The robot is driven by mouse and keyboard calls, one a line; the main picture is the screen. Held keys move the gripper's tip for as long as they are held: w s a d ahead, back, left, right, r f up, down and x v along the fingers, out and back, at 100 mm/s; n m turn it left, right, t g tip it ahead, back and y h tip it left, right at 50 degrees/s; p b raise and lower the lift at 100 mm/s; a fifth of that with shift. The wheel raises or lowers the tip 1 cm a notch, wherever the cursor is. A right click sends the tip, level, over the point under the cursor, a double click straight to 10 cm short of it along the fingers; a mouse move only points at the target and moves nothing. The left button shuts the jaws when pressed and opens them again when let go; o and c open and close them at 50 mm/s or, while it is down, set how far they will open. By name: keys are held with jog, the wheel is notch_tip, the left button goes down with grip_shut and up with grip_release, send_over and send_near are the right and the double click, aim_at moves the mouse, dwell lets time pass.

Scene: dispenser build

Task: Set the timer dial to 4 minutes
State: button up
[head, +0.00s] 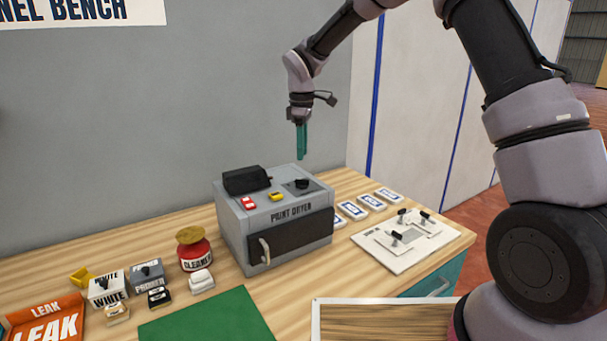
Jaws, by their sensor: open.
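The timer dial (301,183) is a small black knob on a dark plate on top of the grey paint dryer (290,240), toward its right side. Its marks are too small to read, so I cannot tell its setting. My gripper (301,157) points straight down with teal fingers and hangs a little above the dial, apart from it. The fingers overlap in this view, and nothing shows between them.
White cards and a white plate (385,259) with black knobs lie right. Cans, a red cleaner pot (194,256) and a green mat (210,318) are left and front.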

aim_at(302, 183)
notch_tip(302, 183, down, 8)
jog(key=shift+f, duration=0.2)
grip_shut()
